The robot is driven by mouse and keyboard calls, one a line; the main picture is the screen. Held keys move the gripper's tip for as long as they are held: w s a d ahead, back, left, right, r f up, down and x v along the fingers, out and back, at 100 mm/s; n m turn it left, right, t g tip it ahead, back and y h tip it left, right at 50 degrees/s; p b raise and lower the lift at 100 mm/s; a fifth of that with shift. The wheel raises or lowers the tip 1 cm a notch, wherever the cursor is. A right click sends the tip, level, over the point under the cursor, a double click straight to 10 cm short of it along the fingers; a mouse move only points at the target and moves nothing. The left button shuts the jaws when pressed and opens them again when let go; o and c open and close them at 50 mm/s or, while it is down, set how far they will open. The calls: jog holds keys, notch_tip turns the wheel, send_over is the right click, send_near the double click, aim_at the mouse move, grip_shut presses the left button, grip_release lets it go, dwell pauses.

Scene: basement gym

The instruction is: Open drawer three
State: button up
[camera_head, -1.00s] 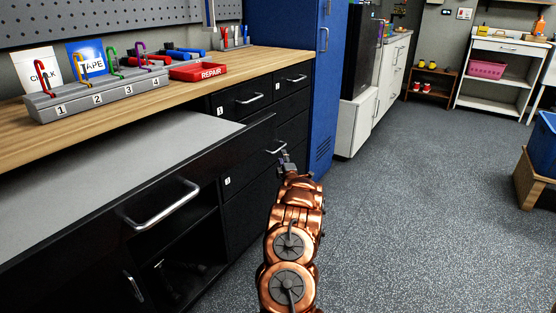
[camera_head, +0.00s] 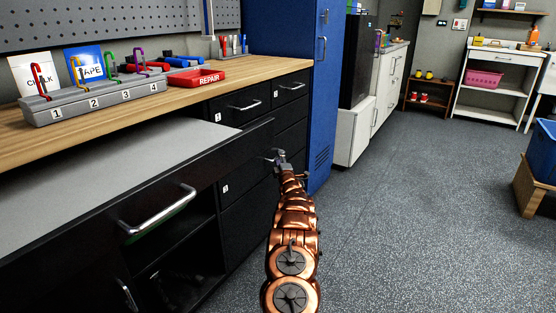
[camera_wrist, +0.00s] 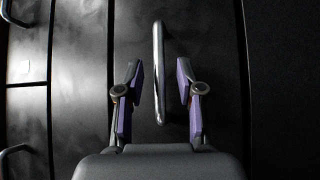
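A bank of black drawers stands under the wooden bench in the head view. A drawer with a small white label (camera_head: 225,188), its number too small to read surely, lies low at the middle. My gripper (camera_head: 279,157) reaches its upper right area, by a handle mostly hidden behind the fingers. In the wrist view, my gripper (camera_wrist: 160,68) is open, with purple-padded fingers on either side of a metal bar handle (camera_wrist: 158,45). The fingers stand apart from the bar. The dark drawer front (camera_wrist: 205,30) behind looks shut.
A grey-topped panel with a large bar handle (camera_head: 158,213) juts out at the left, above an open compartment. Upper drawers have handles (camera_head: 245,106). A blue locker (camera_head: 325,100) stands just right. The floor (camera_head: 410,220) to the right is clear.

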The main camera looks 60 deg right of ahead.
jog(key=shift+x, duration=0.8)
jog(key=shift+w, duration=0.15)
grip_shut()
jog(key=shift+r, duration=0.1)
